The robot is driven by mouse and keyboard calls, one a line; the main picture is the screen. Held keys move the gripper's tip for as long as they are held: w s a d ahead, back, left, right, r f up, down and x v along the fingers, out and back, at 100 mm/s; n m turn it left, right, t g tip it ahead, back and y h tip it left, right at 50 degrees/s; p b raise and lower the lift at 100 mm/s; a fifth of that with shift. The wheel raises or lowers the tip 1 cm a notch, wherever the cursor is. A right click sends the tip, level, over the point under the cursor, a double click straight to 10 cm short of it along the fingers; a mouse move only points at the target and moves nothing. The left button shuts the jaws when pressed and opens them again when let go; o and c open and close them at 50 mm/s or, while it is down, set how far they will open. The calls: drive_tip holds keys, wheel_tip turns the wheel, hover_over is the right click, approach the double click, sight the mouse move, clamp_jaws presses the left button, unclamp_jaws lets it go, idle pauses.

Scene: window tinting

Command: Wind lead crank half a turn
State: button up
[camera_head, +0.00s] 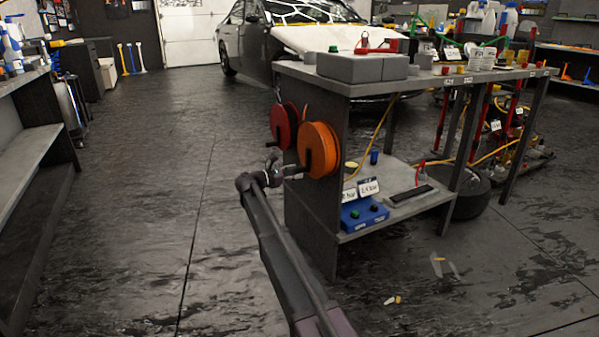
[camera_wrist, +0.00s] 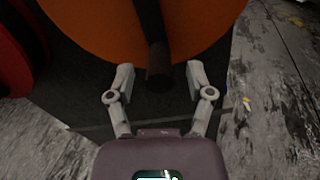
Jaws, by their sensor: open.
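An orange reel (camera_head: 322,142) and a dark red reel (camera_head: 284,120) are mounted on the end panel of the workbench. The orange reel (camera_wrist: 105,25) fills the top of the wrist view, and a dark crank handle (camera_wrist: 158,65) sticks out from it. The frames do not show which reel is the lead's. My gripper (camera_head: 285,175) is beside the orange reel, near its lower left edge. In the wrist view my gripper (camera_wrist: 160,78) is open, with one finger on each side of the handle. I see gaps between the fingers and the handle.
The workbench (camera_head: 325,82) carries a grey box (camera_head: 362,67) on top. A blue unit (camera_head: 364,214) with small display cards stands on its lower shelf. A car (camera_head: 290,32) is behind. The floor to the left is clear up to the shelving; small scraps (camera_head: 393,300) lie at the front.

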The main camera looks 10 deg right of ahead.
drive_tip(key=shift+x, duration=1)
clamp_jaws()
